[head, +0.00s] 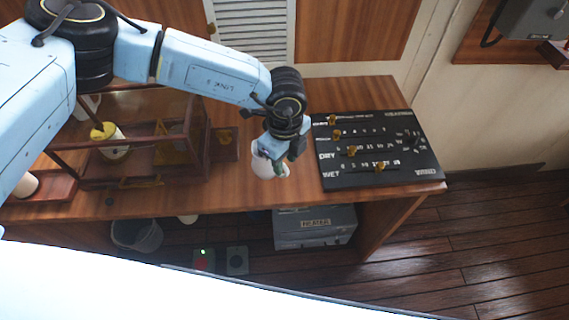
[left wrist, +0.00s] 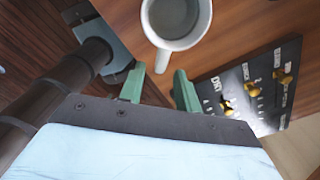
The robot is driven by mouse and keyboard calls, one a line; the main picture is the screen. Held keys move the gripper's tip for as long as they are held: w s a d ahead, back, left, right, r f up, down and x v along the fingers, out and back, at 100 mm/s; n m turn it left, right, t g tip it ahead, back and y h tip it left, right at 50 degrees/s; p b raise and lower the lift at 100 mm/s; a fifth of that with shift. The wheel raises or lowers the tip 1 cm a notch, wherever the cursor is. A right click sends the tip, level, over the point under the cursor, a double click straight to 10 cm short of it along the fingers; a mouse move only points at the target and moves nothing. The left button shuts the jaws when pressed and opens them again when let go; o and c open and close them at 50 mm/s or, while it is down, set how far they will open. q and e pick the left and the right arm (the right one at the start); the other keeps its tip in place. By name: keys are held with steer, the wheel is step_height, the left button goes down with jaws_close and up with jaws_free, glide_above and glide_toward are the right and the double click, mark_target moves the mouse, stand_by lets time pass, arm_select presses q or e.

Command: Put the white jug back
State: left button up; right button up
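The white jug (head: 264,168) stands on the wooden desk (head: 225,200), near its front edge and left of the black board. The jug also shows in the left wrist view (left wrist: 150,22), upright, its grey inside seen from above and its handle pointing toward my gripper. My left gripper (head: 279,163) is at the jug and partly covers it in the head view. In the left wrist view its two green fingers (left wrist: 159,76) are apart, with the handle's end at the gap between their tips. Whether they touch it I cannot tell. My right gripper is not in view.
A wooden rack (head: 130,182) with a yellow-topped white container (head: 110,142) stands left on the desk. A black board (head: 375,150) with brass knobs lies right of the jug. A grey box (head: 315,228) and a bucket (head: 137,235) are below the desk.

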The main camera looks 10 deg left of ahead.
arm_select(q)
step_height(320, 180, up, 9)
steer(key=shift+b, duration=0.35)
steer(key=shift+r, duration=0.1)
stand_by(1.1)
